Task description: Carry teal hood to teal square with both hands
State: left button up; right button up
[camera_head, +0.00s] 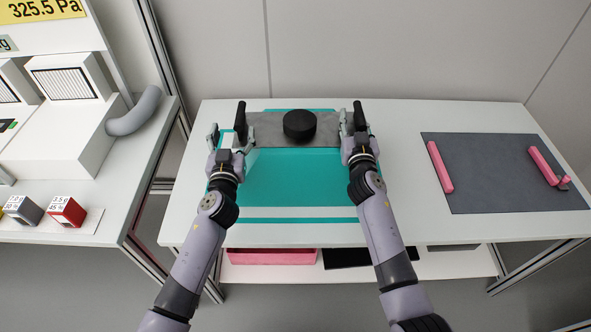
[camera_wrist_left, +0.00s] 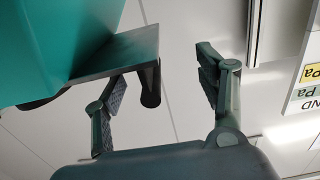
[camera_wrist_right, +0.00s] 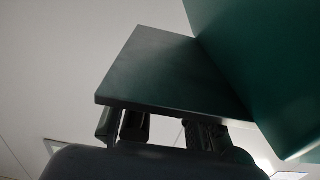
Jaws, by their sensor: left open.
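The teal hood (camera_head: 300,178) has a teal front, a grey top and a black round cap (camera_head: 300,125). It stands on the white table, with dark handles at its left (camera_head: 240,112) and right (camera_head: 360,115) sides. Teal strips of the square (camera_head: 290,220) show in front of the hood and behind it; the hood hides the middle. My left gripper (camera_head: 226,140) is open at the left handle, which shows between its fingers in the left wrist view (camera_wrist_left: 150,85). My right gripper (camera_head: 358,140) looks open at the right handle, whose bar shows beside one finger in the right wrist view (camera_wrist_right: 136,126).
A dark grey mat (camera_head: 500,175) with pink bars (camera_head: 440,166) lies on the table's right. Left is a separate bench (camera_head: 60,195) with a white machine (camera_head: 65,115), a grey pipe and small blocks. A pink bin (camera_head: 270,257) sits on the shelf below. A wall stands behind.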

pick_arm(q)
jog(key=s, duration=0.7)
pick_arm(e)
jog(key=shift+r, duration=0.15)
jog(key=shift+o, duration=0.3)
jog(key=o, duration=0.7)
jog(key=shift+o, duration=0.2)
jog(key=shift+s, duration=0.5)
jog(key=s, duration=1.1)
pick_arm(q)
jog(key=shift+a, duration=0.1)
pick_arm(e)
jog(key=shift+s+d, duration=0.1)
